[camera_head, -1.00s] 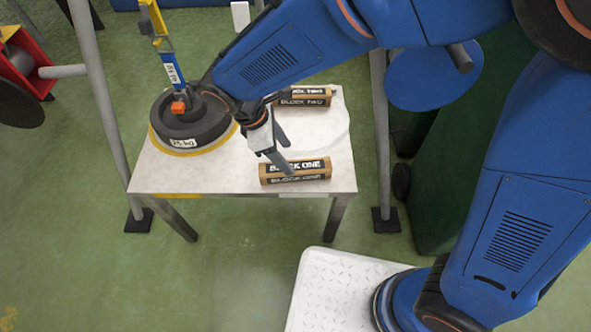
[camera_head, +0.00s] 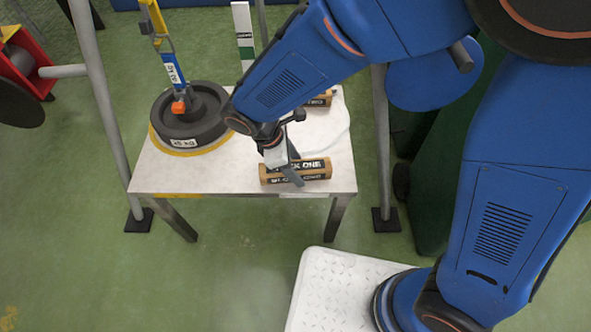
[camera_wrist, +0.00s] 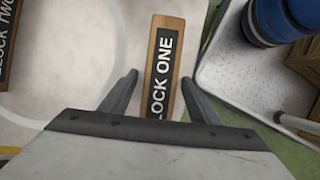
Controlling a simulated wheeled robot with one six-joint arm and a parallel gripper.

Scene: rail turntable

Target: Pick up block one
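Block one (camera_head: 316,173) is a wooden block with black "BLOCK ONE" labels, lying near the front edge of the table (camera_head: 235,182). It also shows in the wrist view (camera_wrist: 164,62), between and beyond the fingertips. In the wrist view my gripper (camera_wrist: 160,82) is open, one finger on each side of the block with gaps between. The block's near end is hidden by the gripper body. I cannot tell how far the fingers reach down its sides.
Block two (camera_head: 322,99) lies behind, partly hidden by my arm; it shows at the wrist view's left edge (camera_wrist: 8,40). A dark round weight (camera_head: 188,122) hangs from or is attached to a yellow-blue hook strap (camera_head: 170,62) at the table's left. Grey posts (camera_head: 98,100) flank the table.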

